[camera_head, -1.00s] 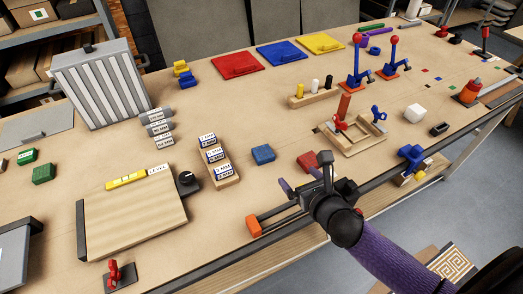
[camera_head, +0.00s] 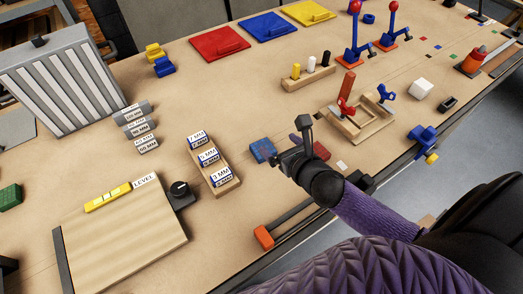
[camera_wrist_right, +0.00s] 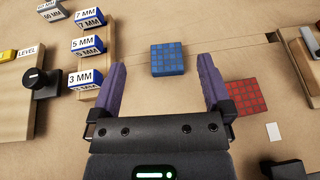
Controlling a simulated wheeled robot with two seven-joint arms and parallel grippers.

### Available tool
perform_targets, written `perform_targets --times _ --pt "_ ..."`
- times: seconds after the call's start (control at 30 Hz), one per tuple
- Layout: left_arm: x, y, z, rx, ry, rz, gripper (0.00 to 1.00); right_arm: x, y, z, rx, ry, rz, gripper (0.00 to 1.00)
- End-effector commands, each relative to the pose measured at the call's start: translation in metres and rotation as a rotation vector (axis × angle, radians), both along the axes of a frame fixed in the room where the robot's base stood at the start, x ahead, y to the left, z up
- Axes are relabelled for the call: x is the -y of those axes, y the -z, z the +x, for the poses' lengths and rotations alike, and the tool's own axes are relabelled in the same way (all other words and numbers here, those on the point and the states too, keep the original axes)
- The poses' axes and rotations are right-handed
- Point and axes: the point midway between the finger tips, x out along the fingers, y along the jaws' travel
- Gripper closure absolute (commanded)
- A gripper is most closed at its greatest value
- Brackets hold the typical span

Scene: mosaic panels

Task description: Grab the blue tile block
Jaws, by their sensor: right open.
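The blue tile block (camera_head: 262,150) lies flat on the workbench, just beyond my right gripper (camera_head: 285,149) in the head view. In the right wrist view the blue tile block (camera_wrist_right: 168,59) shows a grid of square tiles and sits ahead, between the lines of the two purple fingers. My right gripper (camera_wrist_right: 160,75) is open and empty, its fingers spread wider than the block. Whether the fingertips are level with the block is hard to tell. My left gripper is not in view.
A red tile block (camera_wrist_right: 246,96) lies right of my right gripper, close to its right finger. A wooden holder (camera_head: 224,187) with labelled blocks stands to the left. A wooden clamp frame (camera_head: 378,128) stands to the right. Bare bench lies beyond the blue block.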

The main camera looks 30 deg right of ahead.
Motion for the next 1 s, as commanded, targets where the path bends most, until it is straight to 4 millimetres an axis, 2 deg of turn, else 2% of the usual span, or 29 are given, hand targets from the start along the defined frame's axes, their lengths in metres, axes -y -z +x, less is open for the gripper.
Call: perform_targets --times 0.03,0.33,0.47,0.77,1.0 --pt "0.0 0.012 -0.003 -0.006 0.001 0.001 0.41 0.0 0.012 0.0 -0.001 0.0 0.0 0.0" --pt "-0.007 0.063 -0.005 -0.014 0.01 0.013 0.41 0.0 0.066 0.0 -0.008 0.0 0.0 0.0" --pt "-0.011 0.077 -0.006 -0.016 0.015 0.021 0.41 0.0 0.08 0.001 -0.01 0.0 0.0 0.0" --pt "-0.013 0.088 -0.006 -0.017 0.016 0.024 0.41 -0.002 0.097 0.046 -0.008 0.001 0.001 0.0" --pt "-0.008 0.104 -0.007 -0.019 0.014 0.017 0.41 -0.002 0.116 0.087 -0.009 0.001 0.0 0.0"
